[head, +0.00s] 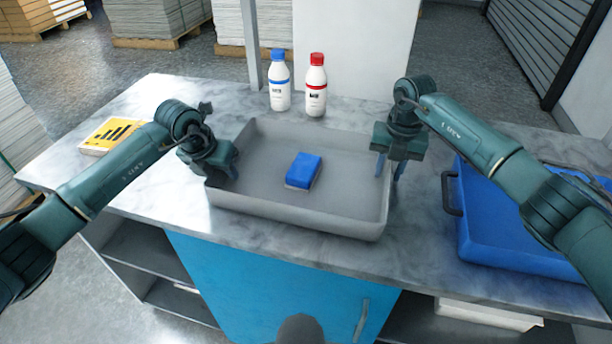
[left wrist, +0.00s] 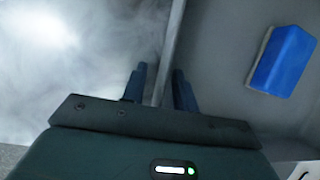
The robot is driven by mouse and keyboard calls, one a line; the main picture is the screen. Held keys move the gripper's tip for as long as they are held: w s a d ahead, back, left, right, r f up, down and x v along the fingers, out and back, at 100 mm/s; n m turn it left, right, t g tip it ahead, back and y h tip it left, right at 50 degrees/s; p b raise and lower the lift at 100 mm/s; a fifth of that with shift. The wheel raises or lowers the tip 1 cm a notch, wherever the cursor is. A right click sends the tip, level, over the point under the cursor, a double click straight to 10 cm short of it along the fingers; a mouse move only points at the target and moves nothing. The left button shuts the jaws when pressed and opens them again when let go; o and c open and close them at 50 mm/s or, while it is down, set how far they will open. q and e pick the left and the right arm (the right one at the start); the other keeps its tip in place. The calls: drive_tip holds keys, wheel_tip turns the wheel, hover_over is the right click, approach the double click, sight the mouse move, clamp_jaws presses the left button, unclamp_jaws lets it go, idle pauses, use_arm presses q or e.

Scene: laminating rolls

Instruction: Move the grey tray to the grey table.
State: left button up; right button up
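The grey tray (head: 300,212) is a shallow open box on a grey marbled counter top (head: 140,100). A blue and grey sponge-like block (head: 304,170) lies inside it and also shows in the left wrist view (left wrist: 284,58). My left gripper (head: 230,172) is at the tray's left wall. In the left wrist view its fingers (left wrist: 160,85) are apart, one on each side of the wall, with gaps showing. My right gripper (head: 390,170) points down at the right wall, its fingers apart with the wall between them. Whether the right fingers touch the wall is unclear.
A blue-capped bottle (head: 280,85) and a red-capped bottle (head: 315,88) stand behind the tray. A blue case (head: 500,225) lies to the right, close to my right arm. A yellow and white box (head: 110,134) lies at the left. No second table is clearly visible.

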use_arm(q)
drive_tip(key=shift+c, duration=0.4)
use_arm(e)
drive_tip(key=shift+c, duration=0.4)
use_arm(q)
clamp_jaws()
use_arm(e)
clamp_jaws()
use_arm(q)
drive_tip(key=shift+r, duration=0.1)
use_arm(e)
drive_tip(key=shift+r, duration=0.1)
